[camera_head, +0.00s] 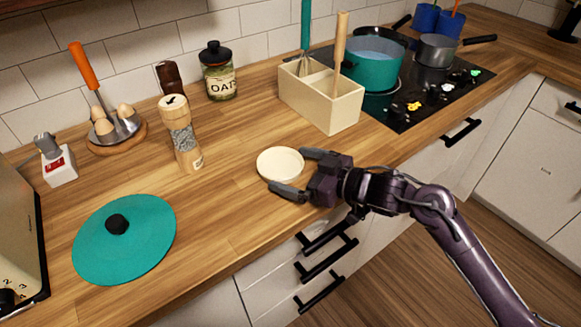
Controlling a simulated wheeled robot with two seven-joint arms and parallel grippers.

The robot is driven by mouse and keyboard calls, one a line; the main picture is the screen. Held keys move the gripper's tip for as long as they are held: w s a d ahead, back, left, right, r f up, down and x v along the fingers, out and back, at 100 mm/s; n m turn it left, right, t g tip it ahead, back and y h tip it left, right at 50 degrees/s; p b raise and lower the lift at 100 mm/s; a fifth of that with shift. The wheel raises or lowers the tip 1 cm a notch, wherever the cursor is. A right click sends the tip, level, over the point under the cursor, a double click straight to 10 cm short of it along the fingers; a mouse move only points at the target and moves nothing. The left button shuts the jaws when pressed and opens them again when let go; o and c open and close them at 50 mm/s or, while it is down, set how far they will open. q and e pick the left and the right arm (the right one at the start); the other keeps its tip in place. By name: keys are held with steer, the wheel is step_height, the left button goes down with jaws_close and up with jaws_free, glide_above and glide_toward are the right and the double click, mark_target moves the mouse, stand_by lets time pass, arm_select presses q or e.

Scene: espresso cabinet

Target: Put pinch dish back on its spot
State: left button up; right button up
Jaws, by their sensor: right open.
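The pinch dish (280,163), a small shallow round cream dish, sits flat on the wooden counter, left of the utensil box's front corner. My right gripper (288,169) reaches in from the right, low over the counter. Its two fingers are open, one at the dish's far right side and one at its near side, with the dish's right part between them. I cannot tell whether the fingers touch the rim. No marked spot for the dish can be made out. My left gripper is not in view.
A pepper mill (181,135) stands left of the dish and a teal lid (125,239) lies at front left. A cream utensil box (321,98) stands behind, beside the stove (405,117) with a teal pot (374,60). Counter between mill and box is clear.

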steer(key=v, duration=0.9)
steer(key=shift+s+d+b, duration=0.2)
steer(key=shift+d+b, duration=0.1)
steer(key=shift+s+d+r, duration=0.2)
steer(key=shift+d, duration=0.05)
